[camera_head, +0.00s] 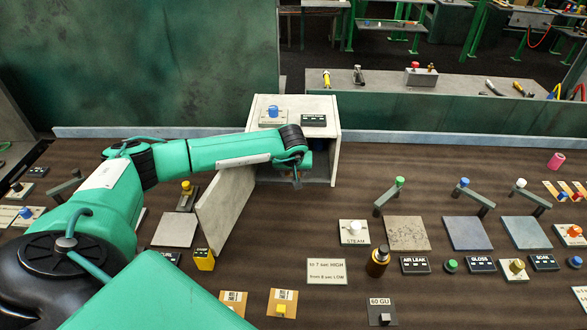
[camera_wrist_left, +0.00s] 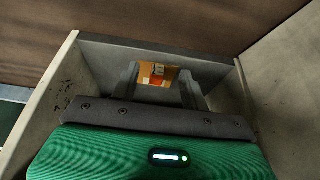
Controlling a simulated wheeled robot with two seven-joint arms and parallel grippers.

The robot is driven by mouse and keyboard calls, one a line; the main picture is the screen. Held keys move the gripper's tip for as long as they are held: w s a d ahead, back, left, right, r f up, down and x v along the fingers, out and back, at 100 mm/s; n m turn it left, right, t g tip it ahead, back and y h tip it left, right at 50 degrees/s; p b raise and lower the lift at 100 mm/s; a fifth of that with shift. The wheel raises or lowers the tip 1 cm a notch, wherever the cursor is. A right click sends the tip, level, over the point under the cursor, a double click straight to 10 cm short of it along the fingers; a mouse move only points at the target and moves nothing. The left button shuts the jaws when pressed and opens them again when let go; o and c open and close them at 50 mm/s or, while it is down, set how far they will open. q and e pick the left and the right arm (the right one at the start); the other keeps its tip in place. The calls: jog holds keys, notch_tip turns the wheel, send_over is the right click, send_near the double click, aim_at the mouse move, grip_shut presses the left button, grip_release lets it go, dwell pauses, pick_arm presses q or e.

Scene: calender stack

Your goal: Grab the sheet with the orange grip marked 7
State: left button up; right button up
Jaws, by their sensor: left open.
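In the left wrist view, an orange-brown piece (camera_wrist_left: 158,74) with small light and red marks shows inside a grey box-like cabinet. It lies between the fingers of my left gripper (camera_wrist_left: 160,85); I cannot tell whether they touch it, nor read a 7. The gripper is open. In the head view my left gripper (camera_head: 297,182) is at the front opening of the white cabinet (camera_head: 337,140), pointing down and in. No sheet can be made out in the head view; the arm and cabinet hide much of the inside. My right gripper is not in view.
The cabinet door (camera_head: 225,210) stands open to the left, under my left arm. A blue knob (camera_head: 273,111) sits on the cabinet top. To the right are grey plates (camera_head: 407,233), levers and labelled buttons. A dark bottle (camera_head: 377,262) stands in front.

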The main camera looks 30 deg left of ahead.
pick_arm(q)
jog(key=shift+w+a, duration=0.1)
jog(key=shift+w+a+r+p, duration=0.15)
jog(key=shift+w+a+p, duration=0.05)
jog(key=shift+w+p, duration=0.1)
jog(key=shift+w+a+p, duration=0.25)
jog(key=shift+w+a, duration=0.05)
jog(key=shift+w, duration=0.2)
jog(key=shift+w+a+p, duration=0.25)
jog(key=shift+w+a, duration=0.05)
jog(key=shift+w, duration=0.2)
jog(key=shift+x, duration=1.2)
jog(key=shift+a+f, duration=0.1)
jog(key=shift+f, duration=0.35)
grip_shut()
